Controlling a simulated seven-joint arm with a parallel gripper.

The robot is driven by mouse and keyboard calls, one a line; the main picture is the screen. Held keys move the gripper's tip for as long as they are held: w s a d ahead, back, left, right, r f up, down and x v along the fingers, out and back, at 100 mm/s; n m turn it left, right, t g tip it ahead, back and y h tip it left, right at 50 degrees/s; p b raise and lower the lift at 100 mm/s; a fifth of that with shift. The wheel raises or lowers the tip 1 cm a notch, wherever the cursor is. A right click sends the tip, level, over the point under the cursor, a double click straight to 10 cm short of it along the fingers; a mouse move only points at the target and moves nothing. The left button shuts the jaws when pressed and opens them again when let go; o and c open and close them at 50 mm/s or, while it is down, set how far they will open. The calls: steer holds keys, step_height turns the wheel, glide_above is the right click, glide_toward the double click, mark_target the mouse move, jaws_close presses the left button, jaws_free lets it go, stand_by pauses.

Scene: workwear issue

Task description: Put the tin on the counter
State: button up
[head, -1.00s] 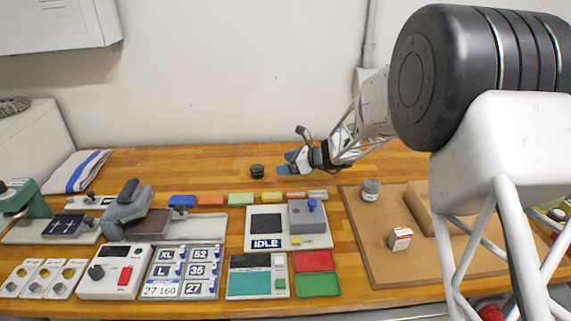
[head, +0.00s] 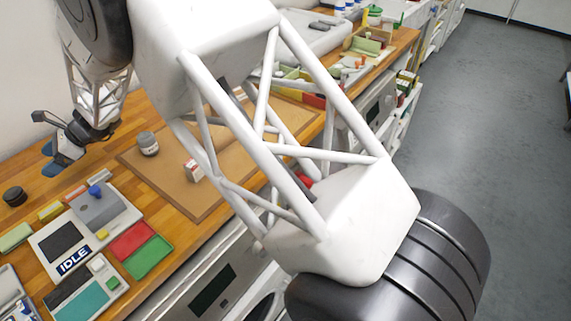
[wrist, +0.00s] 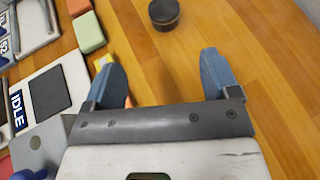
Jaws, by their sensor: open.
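A small dark round tin (head: 14,196) stands upright on the wooden counter (head: 20,168) at the left edge of the head view. It also shows in the wrist view (wrist: 163,13), at the top, beyond my fingertips. My gripper (head: 50,160) is open and empty, a short way from the dark tin, and does not touch it. In the wrist view my blue fingers (wrist: 160,65) are spread with bare wood between them. A second round container, a grey jar (head: 147,143) with a dark lid, stands on the brown board. I cannot tell which of the two the task means.
The brown board (head: 190,213) also holds a small red-and-white box (head: 193,170). A device marked IDLE (head: 73,262), red and green pads (head: 147,257) and coloured blocks (head: 50,210) lie along the front. My arm hides part of the board. Clear wood lies around the dark tin.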

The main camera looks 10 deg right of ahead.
steer(key=s+d+r+n+t+h, duration=0.15)
steer(key=d+r, duration=0.35)
steer(key=d, duration=0.8)
steer(key=s+d+r+n+t+h, duration=0.1)
steer(key=d+r+n+h, duration=0.3)
steer(key=d, duration=0.9)
steer(key=s+d+r+n+t+y, duration=0.15)
steer(key=d+r, duration=0.45)
steer(key=d, duration=0.7)
steer(key=s+d+n+t+h, duration=0.1)
steer(key=s+d+n+h, duration=0.1)
steer(key=s+d, duration=0.6)
steer(key=s+d+n+t+h, duration=0.1)
steer(key=s+d+h, duration=0.2)
steer(key=s+d, duration=0.6)
steer(key=s+d+f+n+t+h, duration=0.1)
steer(key=s+d, duration=0.7)
steer(key=d, duration=0.9)
steer(key=shift+s+d+n+h, duration=0.2)
steer(key=shift+n+h, duration=0.6)
steer(key=shift+h, duration=0.3)
